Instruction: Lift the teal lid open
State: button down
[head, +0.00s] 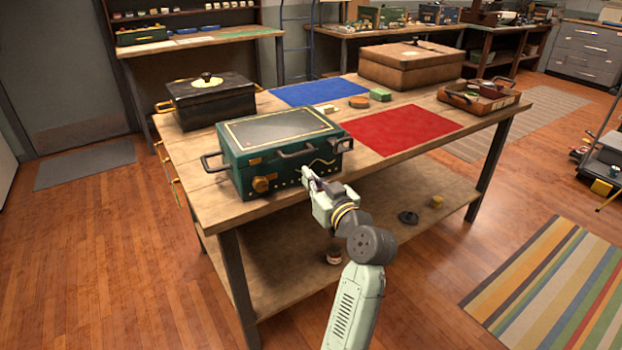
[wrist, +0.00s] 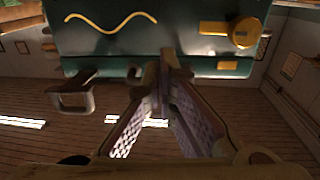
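The teal box (head: 283,165) stands at the near left edge of the workbench, its teal lid (head: 283,128) down with a dark, gold-trimmed top panel. A dark handle (head: 298,150) sits at the lid's front edge. In the wrist view the box front (wrist: 130,30) appears upside down, with a gold wavy line and a gold knob (wrist: 243,29). My gripper (head: 308,174) is at the box's front, right of its middle and just below the lid handle. In the wrist view its fingertips (wrist: 166,68) come together by the lid edge. I cannot tell whether they touch it; no held object is visible.
On the workbench (head: 200,190), a black box (head: 208,105) stands behind left and a brown case (head: 410,68) at the back. Blue (head: 307,92) and red (head: 402,130) mats lie flat. An open brown tray (head: 478,98) is at right. Loose items lie on the lower shelf.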

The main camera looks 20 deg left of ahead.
aim_at(293, 150)
jog(key=shift+w+a, duration=0.3)
dwell(0.4)
jog(key=shift+b+x, duration=0.45)
jog(key=shift+x, duration=2.55)
jog(key=shift+w, duration=0.1)
jog(key=shift+s+d, duration=0.2)
jog(key=shift+s, duration=0.1)
jog(key=shift+r+p, duration=0.75)
jog(key=shift+r, duration=0.65)
